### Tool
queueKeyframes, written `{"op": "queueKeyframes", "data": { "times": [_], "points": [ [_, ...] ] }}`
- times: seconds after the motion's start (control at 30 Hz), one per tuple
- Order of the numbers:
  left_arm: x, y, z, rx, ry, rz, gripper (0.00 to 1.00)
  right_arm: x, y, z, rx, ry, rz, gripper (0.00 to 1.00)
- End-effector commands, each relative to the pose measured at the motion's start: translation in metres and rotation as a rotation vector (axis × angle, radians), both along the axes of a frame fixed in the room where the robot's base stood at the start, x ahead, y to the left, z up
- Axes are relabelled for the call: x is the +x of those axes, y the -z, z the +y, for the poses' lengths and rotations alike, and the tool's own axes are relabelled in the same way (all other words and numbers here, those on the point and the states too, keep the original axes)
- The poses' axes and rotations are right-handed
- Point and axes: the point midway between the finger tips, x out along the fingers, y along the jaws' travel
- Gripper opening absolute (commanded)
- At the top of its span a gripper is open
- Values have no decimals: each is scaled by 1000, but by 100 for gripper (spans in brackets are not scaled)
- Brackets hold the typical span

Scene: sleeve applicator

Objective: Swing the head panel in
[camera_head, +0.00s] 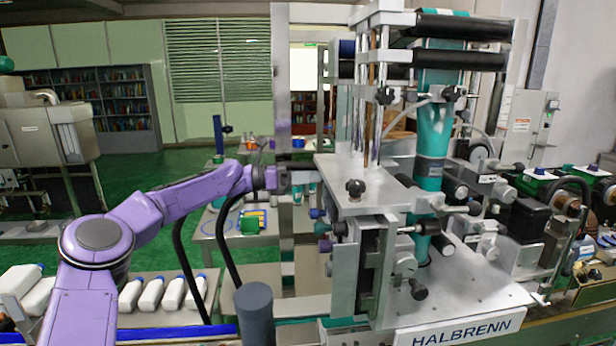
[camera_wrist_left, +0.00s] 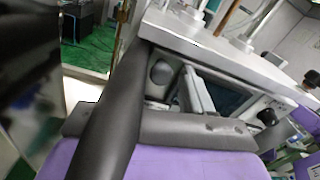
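The sleeve applicator labelled HALBRENN (camera_head: 468,328) stands right of centre, with rollers at its top and a teal sleeve web (camera_head: 433,130) running down it. I cannot tell for sure which part is the head panel. A silver horizontal plate (camera_head: 385,190) sits at the middle of the head; its edge also shows in the left wrist view (camera_wrist_left: 225,60). My left gripper (camera_head: 300,178) reaches in from the left, at this plate's left edge. Its fingers are small and partly merged with the metal behind, so their opening and any contact are unclear. My right gripper is out of view.
A table (camera_head: 262,226) with small items stands behind my left arm. Knobs and brackets (camera_head: 375,260) stick out below the plate. Reels and a motor (camera_head: 530,215) stand at the right.

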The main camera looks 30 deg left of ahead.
Motion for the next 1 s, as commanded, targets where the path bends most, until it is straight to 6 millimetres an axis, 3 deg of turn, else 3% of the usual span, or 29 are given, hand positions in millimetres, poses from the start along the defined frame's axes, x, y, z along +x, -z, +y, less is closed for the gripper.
{"op": "queueKeyframes", "data": {
  "times": [0.17, 0.6, 1.0],
  "points": [
    [-3, 1, 5, -1, -2, -2, 51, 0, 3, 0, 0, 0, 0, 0],
    [-58, 2, 73, 1, -1, -1, 51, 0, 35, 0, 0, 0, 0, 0],
    [-64, 1, 80, 2, 1, 3, 51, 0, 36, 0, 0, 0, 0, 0]
  ]
}}
